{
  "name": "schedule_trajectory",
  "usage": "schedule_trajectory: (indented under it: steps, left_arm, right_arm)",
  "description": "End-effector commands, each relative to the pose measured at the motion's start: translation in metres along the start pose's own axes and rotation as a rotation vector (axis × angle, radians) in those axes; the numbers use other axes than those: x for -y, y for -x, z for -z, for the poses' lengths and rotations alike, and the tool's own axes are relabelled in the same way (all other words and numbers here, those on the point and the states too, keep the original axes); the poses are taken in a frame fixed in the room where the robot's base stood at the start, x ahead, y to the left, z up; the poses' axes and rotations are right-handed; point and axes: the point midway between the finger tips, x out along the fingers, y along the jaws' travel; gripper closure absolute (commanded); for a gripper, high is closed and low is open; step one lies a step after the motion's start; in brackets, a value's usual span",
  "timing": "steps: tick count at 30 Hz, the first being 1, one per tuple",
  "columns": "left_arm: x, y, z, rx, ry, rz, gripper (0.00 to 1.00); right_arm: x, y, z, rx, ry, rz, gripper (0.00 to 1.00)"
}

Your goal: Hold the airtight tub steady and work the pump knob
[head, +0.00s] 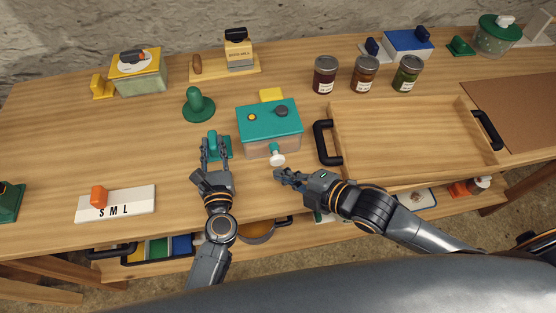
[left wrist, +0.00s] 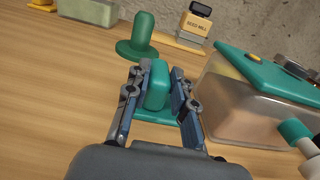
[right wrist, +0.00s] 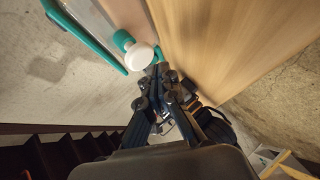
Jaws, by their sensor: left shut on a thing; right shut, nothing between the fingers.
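The airtight tub (head: 272,137) has a teal lid and a clear body and stands mid-table; its side also shows in the left wrist view (left wrist: 235,105). A white pump knob (head: 277,160) on a teal stem sticks out of its front; it shows close up in the right wrist view (right wrist: 139,57). My left gripper (head: 216,143) is shut on a teal upright grip (left wrist: 157,85) on a flat teal base, just left of the tub. My right gripper (head: 277,174) is shut and empty, just in front of the knob; I cannot tell whether they touch.
A wooden tray (head: 410,135) with black handles stands right of the tub. Behind are a green knobbed press (head: 198,104), a seed mill (head: 238,50) and several jars (head: 365,76). A white S M L board (head: 116,204) lies at left. The table left of my left gripper is mostly clear.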

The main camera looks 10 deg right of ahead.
Motion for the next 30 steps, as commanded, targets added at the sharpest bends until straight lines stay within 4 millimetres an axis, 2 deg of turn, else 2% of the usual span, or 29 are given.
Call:
schedule_trajectory:
  steps: [30]
  left_arm:
    - [0.0001, 0.0001, 0.0003, -0.001, 0.000, 0.000, 1.00]
  right_arm:
    - [-0.0051, -0.0070, -0.0050, 0.000, 0.000, 0.000, 1.00]
